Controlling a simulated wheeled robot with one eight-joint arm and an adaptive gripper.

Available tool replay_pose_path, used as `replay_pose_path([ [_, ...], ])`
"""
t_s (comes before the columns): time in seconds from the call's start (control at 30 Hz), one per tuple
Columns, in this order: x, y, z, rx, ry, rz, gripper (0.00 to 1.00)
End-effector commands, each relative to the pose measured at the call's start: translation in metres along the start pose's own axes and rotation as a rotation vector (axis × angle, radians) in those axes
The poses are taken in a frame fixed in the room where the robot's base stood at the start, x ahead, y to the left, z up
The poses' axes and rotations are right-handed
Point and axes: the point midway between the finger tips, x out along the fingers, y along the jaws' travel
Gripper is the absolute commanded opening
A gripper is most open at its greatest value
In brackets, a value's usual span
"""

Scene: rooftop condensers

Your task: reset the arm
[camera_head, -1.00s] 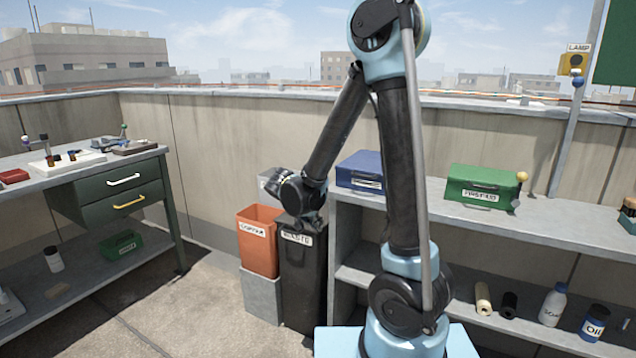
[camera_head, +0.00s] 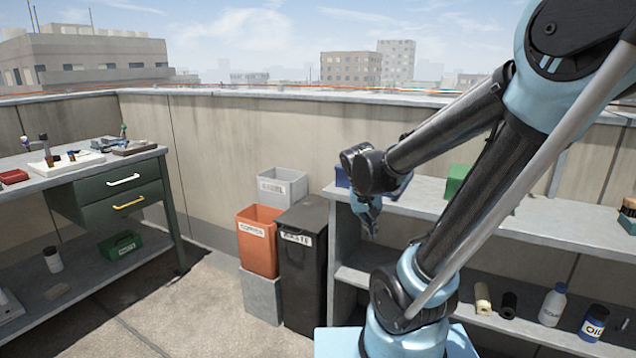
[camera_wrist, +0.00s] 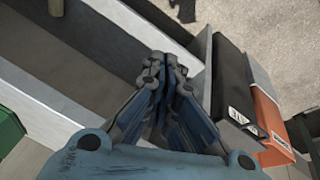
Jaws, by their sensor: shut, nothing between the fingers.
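My arm rises from its base at the lower right in the head view and bends back to the left. My gripper (camera_head: 371,228) hangs at its end, pointing down, in front of the left end of the grey shelf unit (camera_head: 425,192). In the wrist view my gripper (camera_wrist: 160,85) has its fingers together, with nothing between them. It is apart from the shelf and the bins. My arm hides most of the blue box (camera_head: 342,177) and much of the green box (camera_head: 456,180) on the shelf top.
A black waste bin (camera_head: 303,270), an orange bin (camera_head: 259,245) and a grey bin (camera_head: 290,185) stand left of the shelf. A workbench (camera_head: 60,183) with drawers is at the left. Bottles stand on the lower shelf. The floor between is clear.

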Motion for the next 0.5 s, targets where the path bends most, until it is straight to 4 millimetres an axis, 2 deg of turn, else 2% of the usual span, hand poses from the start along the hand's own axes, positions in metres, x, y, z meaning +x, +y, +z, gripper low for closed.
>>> replay_pose_path([
  [0.2,-0.003,0.024,0.037,-0.032,-0.036,-0.058,0.00],
  [0.5,-0.002,0.041,0.085,-0.078,-0.060,-0.146,0.00],
])
